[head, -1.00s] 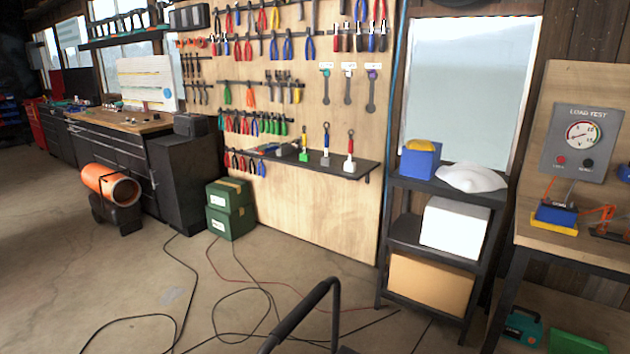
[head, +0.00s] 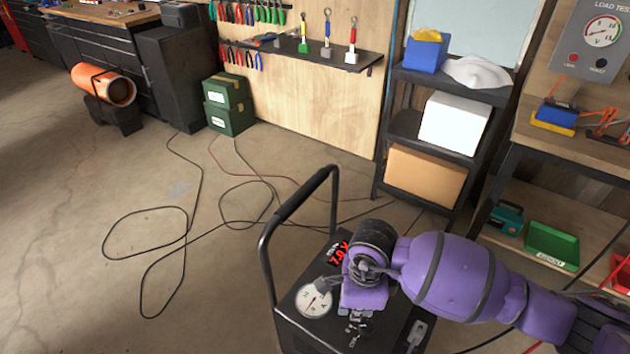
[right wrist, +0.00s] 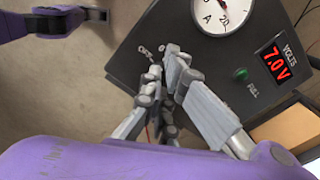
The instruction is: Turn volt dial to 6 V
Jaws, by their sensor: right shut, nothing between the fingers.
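The dark charger cart (head: 286,318) stands at the bottom of the head view, with a black handle. Its red display (right wrist: 276,62) reads 7.0 V in the right wrist view. My right gripper (right wrist: 172,60) is shut and empty, its fingertips at the panel beside the OFF label (right wrist: 145,52). It also shows over the cart in the head view (head: 357,328). The fingers cover the panel there, so I cannot make out the volt dial or its pointer. Part of my left arm and gripper (right wrist: 90,14) shows at the top left of the wrist view; its jaw state is unclear.
A round white ammeter (right wrist: 222,12) and a green lamp (right wrist: 240,74) are on the panel near my right fingers. The cart's handle (head: 272,240) rises at its left. Cables (head: 187,235) lie on the floor. A shelf rack (head: 405,125) and a workbench (head: 575,150) stand behind.

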